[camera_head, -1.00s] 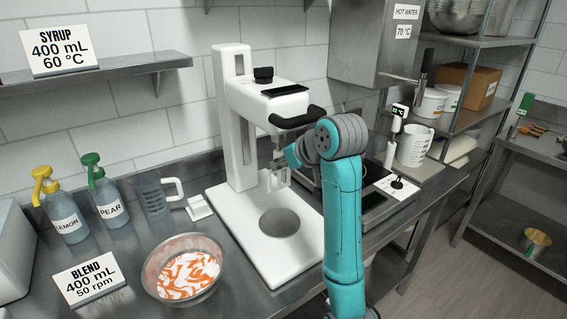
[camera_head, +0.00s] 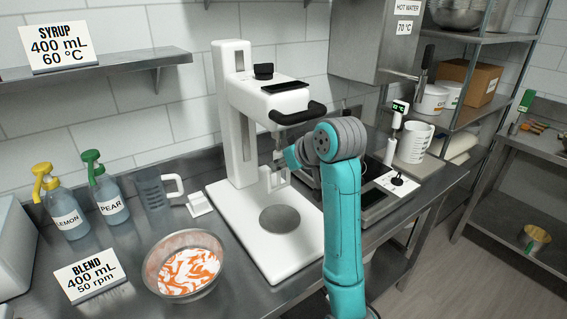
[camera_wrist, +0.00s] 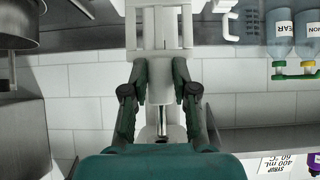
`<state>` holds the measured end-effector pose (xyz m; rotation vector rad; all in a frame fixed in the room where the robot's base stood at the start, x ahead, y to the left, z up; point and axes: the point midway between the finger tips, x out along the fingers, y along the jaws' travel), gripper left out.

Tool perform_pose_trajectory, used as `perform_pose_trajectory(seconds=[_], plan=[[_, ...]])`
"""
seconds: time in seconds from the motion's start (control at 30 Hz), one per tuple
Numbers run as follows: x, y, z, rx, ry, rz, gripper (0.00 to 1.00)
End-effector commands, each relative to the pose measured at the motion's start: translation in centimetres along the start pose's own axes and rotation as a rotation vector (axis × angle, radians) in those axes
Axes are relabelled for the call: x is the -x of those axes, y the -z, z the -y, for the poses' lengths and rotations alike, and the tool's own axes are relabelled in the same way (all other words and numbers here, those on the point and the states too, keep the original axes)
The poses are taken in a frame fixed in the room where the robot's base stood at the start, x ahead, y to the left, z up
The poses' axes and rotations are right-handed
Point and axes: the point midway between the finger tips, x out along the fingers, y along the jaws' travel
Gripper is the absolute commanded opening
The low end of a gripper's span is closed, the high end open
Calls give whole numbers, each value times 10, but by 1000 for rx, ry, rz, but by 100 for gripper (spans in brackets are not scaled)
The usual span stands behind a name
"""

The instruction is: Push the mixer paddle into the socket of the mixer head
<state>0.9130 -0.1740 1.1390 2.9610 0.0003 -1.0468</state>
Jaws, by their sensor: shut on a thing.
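The white mixer paddle (camera_head: 273,181) hangs upright below the mixer head (camera_head: 287,103), above the round plate on the white mixer base. My gripper (camera_head: 287,160) is at the paddle's upper part, mostly hidden behind my teal arm. In the wrist view, my gripper's dark green fingers (camera_wrist: 160,92) are shut on the white paddle (camera_wrist: 158,40), one on each side. A metal shaft (camera_wrist: 162,122) shows beyond the fingers, towards the mixer head. The socket is not clearly visible, and I cannot tell how far the paddle is in it.
A bowl of orange and white mixture (camera_head: 184,266) stands left of the mixer base (camera_head: 245,232). A clear jug (camera_head: 155,190) and two syrup bottles (camera_head: 88,205) stand further left. A hot plate (camera_head: 375,197) is close on the right of my arm.

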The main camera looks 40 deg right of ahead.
Motion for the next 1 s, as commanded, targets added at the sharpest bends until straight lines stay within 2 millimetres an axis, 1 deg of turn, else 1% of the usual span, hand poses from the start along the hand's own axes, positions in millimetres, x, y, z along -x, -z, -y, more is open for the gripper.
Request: perform_pose_trajectory(seconds=[0.33, 0.8, 1.0], plan=[[1, 1, 0, 0, 0, 0, 0], [10, 12, 0, 0, 0, -2, 0], [10, 13, 0, 0, -1, -5, 0]])
